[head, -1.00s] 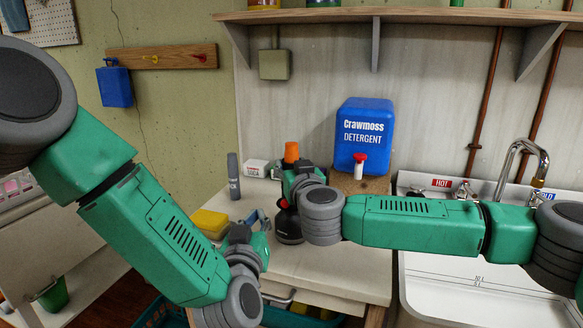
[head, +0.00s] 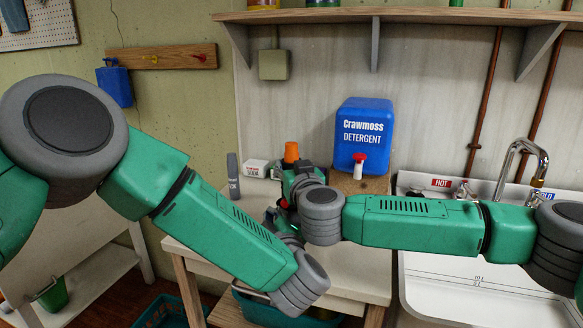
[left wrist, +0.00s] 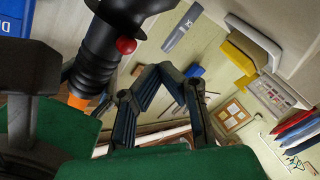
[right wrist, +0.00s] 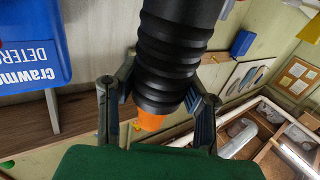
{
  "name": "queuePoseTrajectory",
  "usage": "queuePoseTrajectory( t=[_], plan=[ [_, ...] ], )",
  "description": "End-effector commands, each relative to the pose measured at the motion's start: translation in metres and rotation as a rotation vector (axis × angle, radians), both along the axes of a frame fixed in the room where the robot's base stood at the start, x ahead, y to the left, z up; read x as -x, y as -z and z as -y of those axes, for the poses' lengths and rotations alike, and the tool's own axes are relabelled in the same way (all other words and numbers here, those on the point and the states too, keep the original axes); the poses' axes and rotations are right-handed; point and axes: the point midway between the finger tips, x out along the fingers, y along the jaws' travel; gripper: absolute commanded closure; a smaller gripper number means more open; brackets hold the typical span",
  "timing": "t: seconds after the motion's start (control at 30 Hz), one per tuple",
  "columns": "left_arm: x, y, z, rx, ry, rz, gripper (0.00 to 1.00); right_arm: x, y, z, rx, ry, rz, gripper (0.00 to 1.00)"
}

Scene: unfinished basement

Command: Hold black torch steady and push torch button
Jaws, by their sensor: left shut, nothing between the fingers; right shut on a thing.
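My right gripper (right wrist: 165,78) is shut around the ribbed body, one finger on each side. My left gripper (left wrist: 165,72) is shut and empty beside the torch. Its fingertips lie right of and below the button in that view; a gap shows, but contact cannot be judged from the head view.
A blue detergent jug (head: 363,135) with a red tap stands behind the torch. A grey stick-shaped tube (head: 233,175) and a small white box (head: 256,167) stand at the back left. The sink (head: 470,285) lies to the right. My left forearm covers the bench's front left.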

Motion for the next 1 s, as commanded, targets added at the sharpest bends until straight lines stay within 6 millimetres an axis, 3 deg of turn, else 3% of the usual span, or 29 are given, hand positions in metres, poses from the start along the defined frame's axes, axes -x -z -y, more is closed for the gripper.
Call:
queuePoseTrajectory(
  t=[0.3, 1.0],
  plan=[
    [-0.020, 0.000, 0.012, -0.001, 0.001, -0.001, 1.00, 0.000, 0.000, 0.000, 0.001, 0.001, 0.000, 1.00],
    [-0.021, 0.000, 0.012, -0.001, 0.001, 0.000, 1.00, 0.000, 0.000, 0.001, 0.001, 0.001, 0.000, 1.00]
  ],
)
